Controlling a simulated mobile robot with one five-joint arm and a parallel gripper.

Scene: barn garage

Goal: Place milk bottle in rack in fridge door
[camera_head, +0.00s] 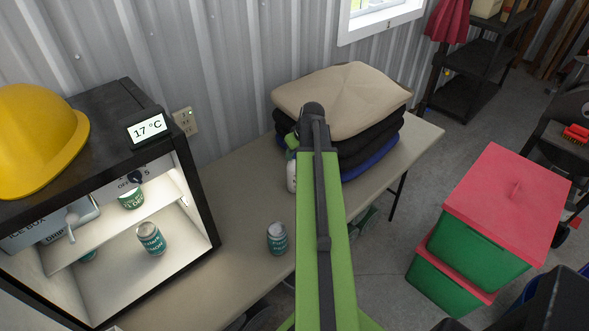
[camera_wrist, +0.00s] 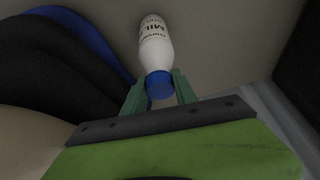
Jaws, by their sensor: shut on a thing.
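The milk bottle (camera_wrist: 155,45), white with dark lettering and a blue cap, is between the green fingers of my gripper (camera_wrist: 160,88) in the wrist view. The gripper is shut on it at the cap end. In the head view a white part of the bottle (camera_head: 291,177) shows left of my green arm, over the bench; the arm hides the rest. The small black fridge (camera_head: 205,215) stands at the left with its lit interior open toward the viewer. Its door and the door rack cannot be made out.
A can (camera_head: 277,238) stands on the bench (camera_head: 238,205) between fridge and arm. Another can (camera_head: 151,238) and a green-labelled tub (camera_head: 131,198) are in the fridge. Folded cloths (camera_head: 340,98) lie behind the bottle. A yellow helmet (camera_head: 38,140) sits on the fridge. Red-lidded green boxes (camera_head: 490,240) stand right.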

